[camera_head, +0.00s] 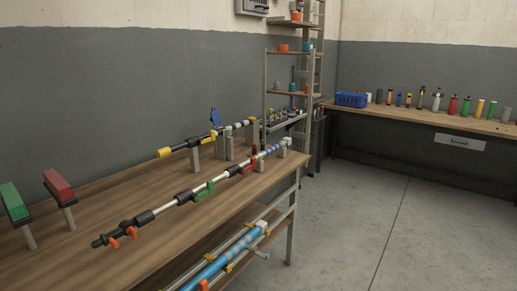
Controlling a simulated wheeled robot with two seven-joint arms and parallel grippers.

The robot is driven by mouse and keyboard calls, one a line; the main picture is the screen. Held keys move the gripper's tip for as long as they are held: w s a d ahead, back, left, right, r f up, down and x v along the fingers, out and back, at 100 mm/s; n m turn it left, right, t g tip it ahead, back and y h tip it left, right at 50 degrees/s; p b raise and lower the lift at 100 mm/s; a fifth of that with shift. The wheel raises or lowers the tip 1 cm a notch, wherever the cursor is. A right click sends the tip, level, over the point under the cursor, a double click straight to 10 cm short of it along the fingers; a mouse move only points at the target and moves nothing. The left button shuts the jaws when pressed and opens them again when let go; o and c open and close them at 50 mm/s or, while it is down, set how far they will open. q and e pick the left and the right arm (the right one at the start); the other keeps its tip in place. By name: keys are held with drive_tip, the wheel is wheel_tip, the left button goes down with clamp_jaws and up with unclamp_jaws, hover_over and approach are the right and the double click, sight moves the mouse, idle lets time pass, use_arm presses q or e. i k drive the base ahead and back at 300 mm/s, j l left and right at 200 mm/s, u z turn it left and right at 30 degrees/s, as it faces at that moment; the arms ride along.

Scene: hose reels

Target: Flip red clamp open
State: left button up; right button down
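A long jointed rod (168,205) in black, white and blue runs across the wooden workbench (140,190). A small red clamp (249,166) sits on this rod toward its far right end. It is small here, and I cannot tell surely whether it is open or shut. A green clamp (204,191) hangs on the same rod, nearer to me. A blue clamp lever (214,117) stands upright on the rear rod (187,144), which has a yellow end. Neither of my grippers shows in this view.
A red-topped post (58,186) and a green-topped post (14,202) stand at the bench's left. Blue tubes (225,259) lie on the lower shelf. A far bench holds a blue basket (351,99) and several bottles. The grey floor (350,220) at right is clear.

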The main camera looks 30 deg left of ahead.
sight(253, 166)
drive_tip(key=i+u, duration=0.45)
drive_tip(key=i+l+u, duration=0.1)
drive_tip(key=i+u, duration=0.15)
drive_tip(key=u, duration=0.2)
drive_tip(key=i+l+u, duration=0.25)
drive_tip(key=u, duration=0.2)
drive_tip(key=i+l+u, duration=0.3)
drive_tip(key=u, duration=0.15)
drive_tip(key=i+l+u, duration=0.4)
drive_tip(key=l+u, duration=0.2)
drive_tip(key=i+l+u, duration=0.15)
drive_tip(key=l+u, duration=0.15)
